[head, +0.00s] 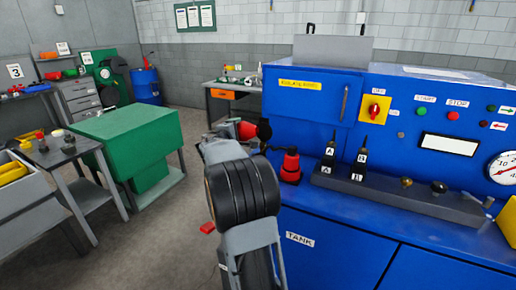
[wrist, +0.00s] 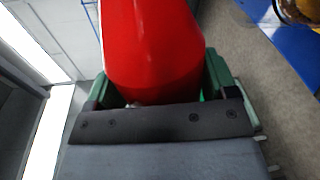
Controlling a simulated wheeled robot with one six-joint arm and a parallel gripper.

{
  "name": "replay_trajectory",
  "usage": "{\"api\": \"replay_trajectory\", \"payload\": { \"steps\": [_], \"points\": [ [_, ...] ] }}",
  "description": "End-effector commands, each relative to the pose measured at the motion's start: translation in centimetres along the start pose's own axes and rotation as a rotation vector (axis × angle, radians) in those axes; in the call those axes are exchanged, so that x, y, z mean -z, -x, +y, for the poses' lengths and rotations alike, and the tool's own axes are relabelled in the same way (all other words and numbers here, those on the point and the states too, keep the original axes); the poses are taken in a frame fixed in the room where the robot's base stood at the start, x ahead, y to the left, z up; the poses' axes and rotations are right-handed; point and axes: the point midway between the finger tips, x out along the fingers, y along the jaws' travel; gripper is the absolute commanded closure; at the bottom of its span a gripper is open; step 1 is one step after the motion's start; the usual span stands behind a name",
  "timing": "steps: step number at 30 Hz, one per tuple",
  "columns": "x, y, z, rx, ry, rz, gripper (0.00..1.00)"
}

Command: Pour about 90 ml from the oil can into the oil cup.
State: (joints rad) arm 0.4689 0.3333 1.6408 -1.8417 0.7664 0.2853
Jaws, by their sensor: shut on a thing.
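The red oil can (wrist: 155,45) fills the top middle of the wrist view. My gripper (wrist: 157,88) is shut on it, with green jaws on both sides of its body. In the head view the can (head: 246,130) is partly hidden behind my arm. It looks tipped to the right, with a dark end, and a thin dark spout seems to reach toward a red vessel with a black top (head: 291,166) on the blue bench. This vessel appears to be the oil cup. I cannot see its inside, nor whether oil is flowing.
The blue bench (head: 330,225) has a grey rail (head: 400,193) with two black pointed bottles labelled A and B right of the red vessel. A control panel with a gauge rises behind.

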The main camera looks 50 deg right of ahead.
Motion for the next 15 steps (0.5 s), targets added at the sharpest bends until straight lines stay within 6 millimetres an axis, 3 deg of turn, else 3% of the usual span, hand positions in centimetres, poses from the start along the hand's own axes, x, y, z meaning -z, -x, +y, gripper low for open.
{"api": "replay_trajectory", "payload": {
  "steps": [15],
  "points": [
    [0.2,-0.08,-0.69,0.001,0.097,-0.011,0.53]
  ]
}}
